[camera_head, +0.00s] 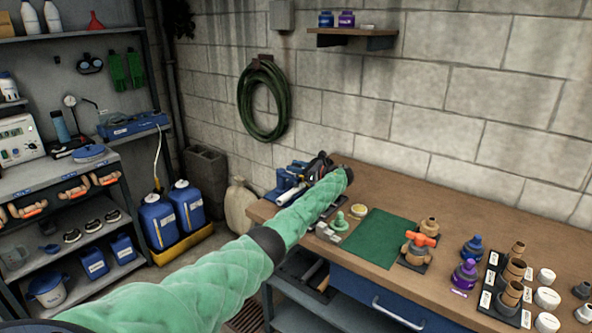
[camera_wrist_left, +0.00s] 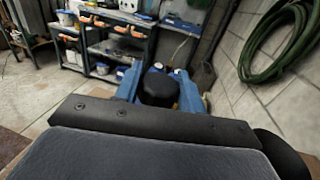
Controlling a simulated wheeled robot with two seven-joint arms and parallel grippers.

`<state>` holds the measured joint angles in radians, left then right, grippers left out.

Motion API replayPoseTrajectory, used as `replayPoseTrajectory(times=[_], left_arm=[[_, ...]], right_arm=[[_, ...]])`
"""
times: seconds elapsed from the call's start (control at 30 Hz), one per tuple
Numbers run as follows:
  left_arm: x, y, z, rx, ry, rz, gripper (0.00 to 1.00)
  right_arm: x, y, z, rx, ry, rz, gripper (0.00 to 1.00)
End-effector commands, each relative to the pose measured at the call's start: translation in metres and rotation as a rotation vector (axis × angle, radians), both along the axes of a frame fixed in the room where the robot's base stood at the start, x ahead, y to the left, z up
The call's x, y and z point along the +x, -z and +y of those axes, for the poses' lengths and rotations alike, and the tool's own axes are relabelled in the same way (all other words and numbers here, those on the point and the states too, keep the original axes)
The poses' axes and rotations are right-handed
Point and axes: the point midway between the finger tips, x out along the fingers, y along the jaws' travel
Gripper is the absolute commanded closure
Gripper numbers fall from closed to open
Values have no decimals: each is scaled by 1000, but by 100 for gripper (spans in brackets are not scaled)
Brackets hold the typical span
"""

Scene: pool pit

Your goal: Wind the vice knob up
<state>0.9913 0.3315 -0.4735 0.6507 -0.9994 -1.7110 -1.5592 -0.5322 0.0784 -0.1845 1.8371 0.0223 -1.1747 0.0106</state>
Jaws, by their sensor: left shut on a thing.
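The blue vice (camera_head: 287,182) stands at the far left end of the wooden workbench. My left gripper (camera_head: 318,166) is at the vice, at the end of my green-sleeved arm. In the head view the gripper hides the knob and part of the vice. My right gripper is not in view.
A brick wall with a coiled green hose (camera_head: 262,98) rises behind. Shelves and blue canisters (camera_head: 158,220) stand at the left.

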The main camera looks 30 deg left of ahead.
Motion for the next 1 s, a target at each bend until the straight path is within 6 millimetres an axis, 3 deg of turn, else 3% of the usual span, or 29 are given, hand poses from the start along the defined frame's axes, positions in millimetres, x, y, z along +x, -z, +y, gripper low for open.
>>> replayPoseTrajectory(times=[0.03,0.5,0.53,0.6,1.0], left_arm=[[-1,8,-2,-4,-5,8,83],[-2,8,-1,-5,-12,8,83],[-2,8,-1,-5,-12,8,54],[-1,7,-1,-4,-12,7,41],[0,4,-5,-1,-12,3,40]], right_arm=[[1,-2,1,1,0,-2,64],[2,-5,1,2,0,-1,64],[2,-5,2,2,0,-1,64],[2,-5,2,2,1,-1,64],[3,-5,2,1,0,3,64]])
